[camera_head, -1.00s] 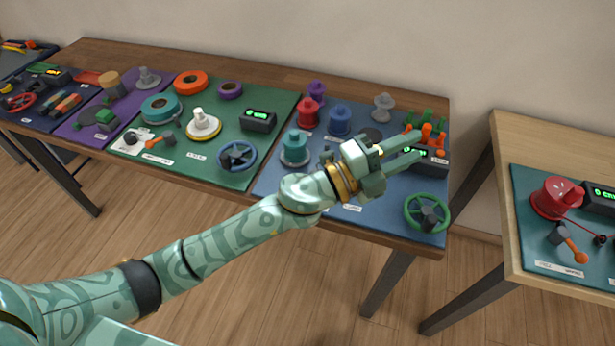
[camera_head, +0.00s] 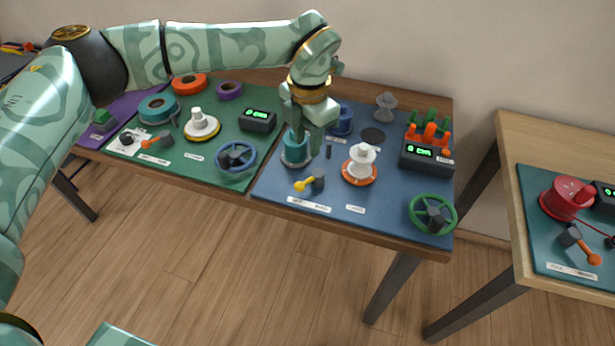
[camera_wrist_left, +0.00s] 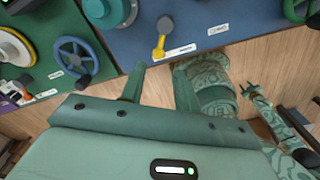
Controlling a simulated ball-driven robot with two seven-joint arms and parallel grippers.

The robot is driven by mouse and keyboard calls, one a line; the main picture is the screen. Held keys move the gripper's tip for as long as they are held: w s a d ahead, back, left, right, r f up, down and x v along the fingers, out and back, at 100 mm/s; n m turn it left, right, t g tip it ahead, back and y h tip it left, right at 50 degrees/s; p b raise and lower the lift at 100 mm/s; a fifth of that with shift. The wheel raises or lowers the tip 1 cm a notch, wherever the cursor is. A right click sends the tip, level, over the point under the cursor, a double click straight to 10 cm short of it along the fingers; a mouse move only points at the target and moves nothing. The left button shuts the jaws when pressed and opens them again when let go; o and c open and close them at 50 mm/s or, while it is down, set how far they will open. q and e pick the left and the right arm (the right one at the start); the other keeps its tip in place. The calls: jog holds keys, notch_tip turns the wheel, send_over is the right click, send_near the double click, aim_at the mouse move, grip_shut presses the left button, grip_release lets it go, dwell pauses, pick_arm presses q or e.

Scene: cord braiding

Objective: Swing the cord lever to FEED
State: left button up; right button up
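The lever on the blue mat has a dark grey hub and a yellow arm (camera_head: 303,185); the arm points left and a little down in the head view. It also shows in the left wrist view as a yellow lever (camera_wrist_left: 160,43), its arm toward the mat's front edge. The white label (camera_head: 308,205) in front of it is too small to read. My left gripper (camera_head: 307,148) hangs over the blue mat behind the lever, pointing down. In the left wrist view its fingers (camera_wrist_left: 157,82) are apart and empty. My right gripper (camera_wrist_left: 249,90) shows small there, its state unclear.
A teal spool (camera_head: 294,152) stands close beside my left gripper. A white spool on an orange base (camera_head: 360,165) stands right of the lever, with a green handwheel (camera_head: 432,214) and display box (camera_head: 427,156) farther right. A blue handwheel (camera_head: 236,157) is on the green mat at left.

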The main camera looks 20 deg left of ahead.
aim_at(307, 180)
pick_arm(q)
notch_tip(307, 180, down, 12)
jog(key=b, duration=0.3)
jog(key=shift+w+a, duration=0.1)
jog(key=shift+w, duration=0.05)
jog(key=shift+r, duration=0.1)
jog(key=shift+c, duration=0.3)
grip_shut()
